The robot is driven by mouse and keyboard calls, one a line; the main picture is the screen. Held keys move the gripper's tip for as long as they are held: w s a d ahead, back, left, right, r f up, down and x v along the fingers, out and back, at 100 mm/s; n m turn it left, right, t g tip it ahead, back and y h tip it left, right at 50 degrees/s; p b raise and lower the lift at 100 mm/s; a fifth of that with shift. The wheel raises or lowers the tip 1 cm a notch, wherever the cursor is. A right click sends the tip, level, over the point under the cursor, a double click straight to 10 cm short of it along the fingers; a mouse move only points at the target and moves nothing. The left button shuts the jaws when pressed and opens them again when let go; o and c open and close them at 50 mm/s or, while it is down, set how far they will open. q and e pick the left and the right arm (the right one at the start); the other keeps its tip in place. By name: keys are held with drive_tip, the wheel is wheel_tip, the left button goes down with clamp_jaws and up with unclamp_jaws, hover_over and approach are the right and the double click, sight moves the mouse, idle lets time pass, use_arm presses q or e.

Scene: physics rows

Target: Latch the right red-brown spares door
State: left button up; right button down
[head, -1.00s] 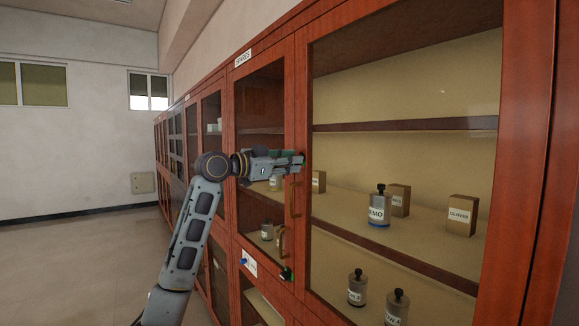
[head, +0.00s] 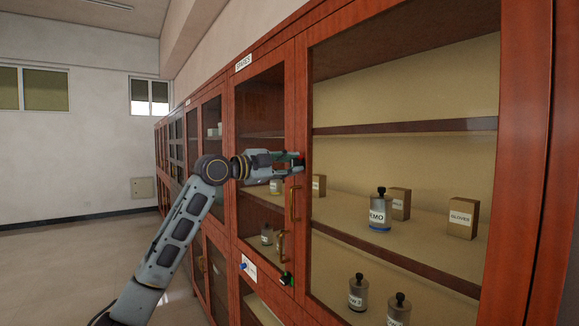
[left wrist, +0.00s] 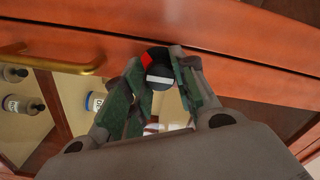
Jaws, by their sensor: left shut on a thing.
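The red-brown glazed spares door (head: 300,100) stands beneath a SPARES label (head: 243,63) and looks flush with its frame. A brass handle (head: 292,200) is on its right edge; a brass handle also shows in the left wrist view (left wrist: 60,62). My left gripper (head: 299,162) is at the door's edge above this handle. In the left wrist view its fingers (left wrist: 160,82) are closed around a dark round latch knob (left wrist: 159,72) with a white bar and a red mark beside it. The fingers hide the knob's sides. My right gripper is out of view.
Another small dark knob (head: 286,279) sits low on the cabinet front. The floor (head: 80,270) at left is clear.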

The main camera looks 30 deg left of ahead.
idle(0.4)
use_arm(q)
drive_tip(key=o, duration=1.1)
drive_tip(key=shift+c, duration=0.2)
drive_tip(key=v, duration=1.2)
drive_tip(key=shift+f, duration=0.1)
idle(0.7)
